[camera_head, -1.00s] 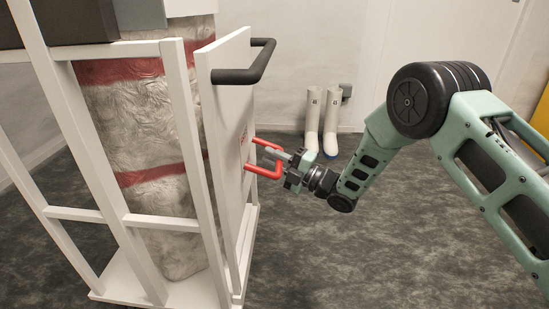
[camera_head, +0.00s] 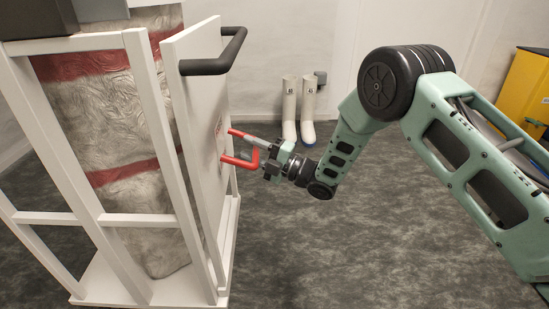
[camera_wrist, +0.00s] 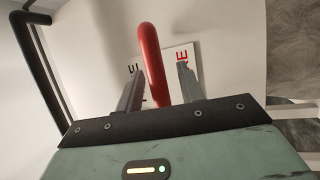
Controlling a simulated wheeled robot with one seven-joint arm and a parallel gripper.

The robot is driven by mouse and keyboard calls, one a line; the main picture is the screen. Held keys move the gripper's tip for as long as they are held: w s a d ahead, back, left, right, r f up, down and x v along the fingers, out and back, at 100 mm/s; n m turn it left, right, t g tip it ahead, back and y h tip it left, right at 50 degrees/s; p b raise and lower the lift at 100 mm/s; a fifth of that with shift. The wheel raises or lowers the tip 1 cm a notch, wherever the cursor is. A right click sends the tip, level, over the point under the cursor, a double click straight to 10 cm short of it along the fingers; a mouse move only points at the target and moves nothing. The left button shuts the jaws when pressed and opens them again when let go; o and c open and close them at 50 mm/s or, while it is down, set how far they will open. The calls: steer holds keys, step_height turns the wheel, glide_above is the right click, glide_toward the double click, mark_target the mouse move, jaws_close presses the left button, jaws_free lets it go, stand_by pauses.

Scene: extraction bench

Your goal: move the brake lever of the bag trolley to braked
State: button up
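The bag trolley (camera_head: 192,120) stands at the left, a white frame holding a tall grey, wrinkled bag with red bands. Its red U-shaped brake lever (camera_head: 238,163) sticks out from the white side panel towards my gripper (camera_head: 262,152). In the wrist view the lever (camera_wrist: 151,60) runs between the two grey fingers of my gripper (camera_wrist: 157,85), nearer the left finger. A gap shows between the lever and the right finger, so the fingers are apart and not clamped. A label with red and black letters (camera_wrist: 181,60) is on the panel behind, partly hidden by the lever and fingers.
A black push handle (camera_head: 225,55) juts from the trolley's panel above the lever. White boots (camera_head: 290,108) stand against the back wall, and a yellow cabinet (camera_head: 528,90) is at the right. The grey floor (camera_head: 330,240) in front is clear.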

steer(key=p+v, duration=0.4)
steer(key=v, duration=1.2)
steer(key=shift+s+d, duration=0.15)
steer(key=shift+d, duration=0.2)
steer(key=w+a+r+m+t+h, duration=0.1)
steer(key=w+a+r+m+h, duration=0.3)
steer(key=a+r+m+h, duration=0.15)
steer(key=s+r+m+g+h, duration=0.1)
steer(key=s+r+m+h, duration=0.3)
steer(key=m+h, duration=0.15)
steer(key=s+d+r+m+g+h, duration=0.2)
steer(key=s+d+m+g, duration=0.15)
steer(key=s, duration=0.75)
steer(key=s+d+r+m+g+h, duration=0.2)
steer(key=s+m+h, duration=0.15)
steer(key=s, duration=0.75)
steer(key=s+d+r+m+g+h, duration=0.2)
steer(key=s+m+g, duration=0.15)
steer(key=s, duration=0.85)
step_height(320, 180, up, 37)
steer(key=p, duration=3.8)
steer(key=shift+w+m, duration=0.35)
steer(key=shift+w, duration=0.05)
steer(key=shift+r+y, duration=0.1)
steer(key=shift+y, duration=0.15)
steer(key=shift+c, duration=0.2)
